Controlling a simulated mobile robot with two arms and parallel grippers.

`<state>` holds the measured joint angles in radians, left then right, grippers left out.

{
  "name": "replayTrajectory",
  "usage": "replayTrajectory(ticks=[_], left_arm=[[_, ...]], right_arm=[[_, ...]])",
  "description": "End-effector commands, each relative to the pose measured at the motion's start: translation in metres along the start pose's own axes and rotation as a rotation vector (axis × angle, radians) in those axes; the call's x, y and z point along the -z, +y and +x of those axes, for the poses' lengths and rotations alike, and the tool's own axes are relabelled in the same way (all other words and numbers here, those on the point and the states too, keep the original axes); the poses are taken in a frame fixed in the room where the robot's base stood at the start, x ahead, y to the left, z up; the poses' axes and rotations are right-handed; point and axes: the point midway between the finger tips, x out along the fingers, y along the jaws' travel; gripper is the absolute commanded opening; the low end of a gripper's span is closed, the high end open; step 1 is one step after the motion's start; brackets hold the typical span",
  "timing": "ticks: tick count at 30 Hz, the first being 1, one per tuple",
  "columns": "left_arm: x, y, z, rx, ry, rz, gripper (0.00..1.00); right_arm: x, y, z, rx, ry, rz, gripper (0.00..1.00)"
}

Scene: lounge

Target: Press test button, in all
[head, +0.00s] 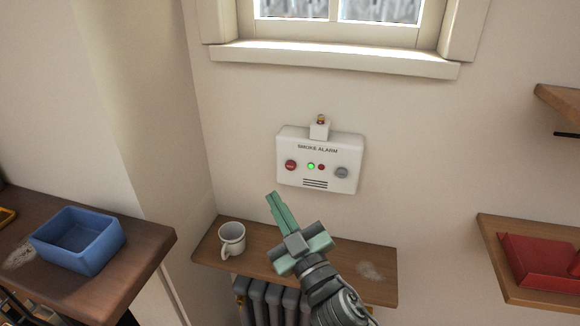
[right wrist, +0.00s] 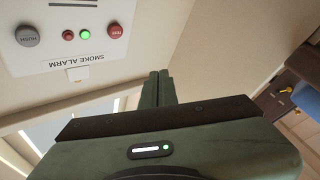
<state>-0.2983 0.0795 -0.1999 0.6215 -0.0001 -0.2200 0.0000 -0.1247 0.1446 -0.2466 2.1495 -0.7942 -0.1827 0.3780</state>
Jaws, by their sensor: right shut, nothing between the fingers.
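The white smoke alarm (head: 318,150) hangs on the wall below the window; it also shows upside down in the right wrist view (right wrist: 65,55). Its round red test button (head: 291,165) is at the left of its face in the head view; in the right wrist view the button (right wrist: 117,30) reads TEST upside down. My right gripper (head: 271,197) is shut and empty, its fingertips below and a little left of the test button in the head picture, apart from it. In the right wrist view, the closed fingers (right wrist: 158,75) are right of the button. My left gripper is out of view.
A green light (head: 311,166), a small red light (head: 321,167) and a grey hush button (head: 341,172) share the alarm's face. Below are a wooden shelf (head: 210,251) with a white mug (head: 232,238) and a radiator. A blue bin (head: 95,262) stands left, a red tray (head: 540,262) right.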

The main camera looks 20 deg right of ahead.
Motion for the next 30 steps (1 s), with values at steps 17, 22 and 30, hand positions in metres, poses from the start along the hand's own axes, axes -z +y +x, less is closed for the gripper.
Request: replayTrajectory(ticks=[17, 22, 30], left_arm=[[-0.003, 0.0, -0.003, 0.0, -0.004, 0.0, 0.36], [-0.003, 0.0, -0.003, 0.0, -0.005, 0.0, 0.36], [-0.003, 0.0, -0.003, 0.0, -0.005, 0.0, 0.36]], right_arm=[[-0.02, 0.019, 0.027, 0.0, -0.003, -0.003, 0.0], [-0.033, 0.032, 0.043, -0.001, -0.004, -0.003, 0.0], [-0.044, 0.043, 0.059, 0.0, -0.003, -0.001, 0.0]])
